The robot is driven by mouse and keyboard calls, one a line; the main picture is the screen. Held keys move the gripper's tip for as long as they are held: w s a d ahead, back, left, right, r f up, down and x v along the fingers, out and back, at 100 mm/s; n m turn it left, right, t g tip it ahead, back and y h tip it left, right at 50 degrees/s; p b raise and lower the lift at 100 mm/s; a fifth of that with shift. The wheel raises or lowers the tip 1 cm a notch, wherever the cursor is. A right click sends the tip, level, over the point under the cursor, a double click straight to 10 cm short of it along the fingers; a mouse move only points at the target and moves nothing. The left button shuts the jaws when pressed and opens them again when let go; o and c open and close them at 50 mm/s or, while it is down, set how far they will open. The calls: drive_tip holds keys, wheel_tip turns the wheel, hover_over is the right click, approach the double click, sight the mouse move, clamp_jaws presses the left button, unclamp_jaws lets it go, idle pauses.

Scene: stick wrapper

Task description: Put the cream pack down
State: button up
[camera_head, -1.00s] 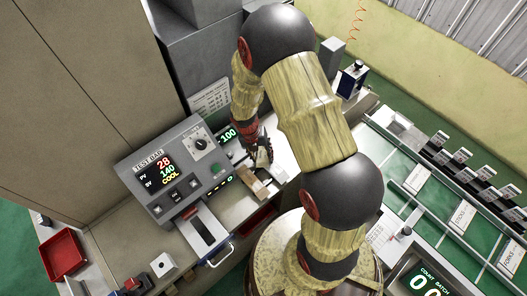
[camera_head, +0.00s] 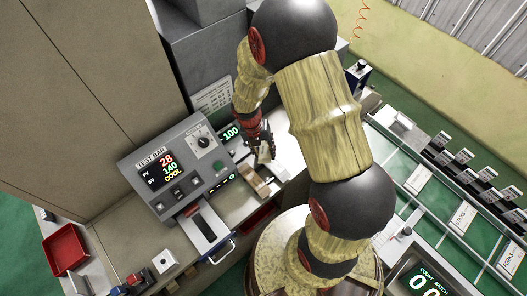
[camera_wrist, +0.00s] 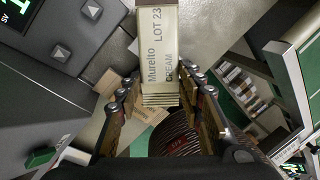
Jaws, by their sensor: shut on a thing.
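In the head view my gripper (camera_head: 266,141) points down over the pale bench to the right of the grey test panel. The pack (camera_head: 265,154) shows there only as a small light patch at the fingertips. I cannot tell whether the pack touches the bench.
The "TEST BAR" panel (camera_head: 170,172) stands close on the left. A small tan-brown block (camera_head: 256,181) lies just in front of my gripper. A red tray (camera_head: 65,248) is at the far left. A green-topped table with labelled lanes (camera_head: 420,178) is on the right.

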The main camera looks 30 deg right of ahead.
drive_tip(key=s+r, duration=0.1)
drive_tip(key=r, duration=0.1)
drive_tip(key=s+a+r, duration=0.1)
drive_tip(key=s+r, duration=0.1)
drive_tip(key=shift+a+r, duration=0.2)
drive_tip(key=s+a+r+p, duration=0.1)
drive_tip(key=s+a+r, duration=0.2)
drive_tip(key=s, duration=0.5)
drive_tip(key=shift+s+a+r, duration=0.25)
drive_tip(key=shift+a+r, duration=0.1)
drive_tip(key=shift+r, duration=0.05)
drive_tip(key=shift+s, duration=0.1)
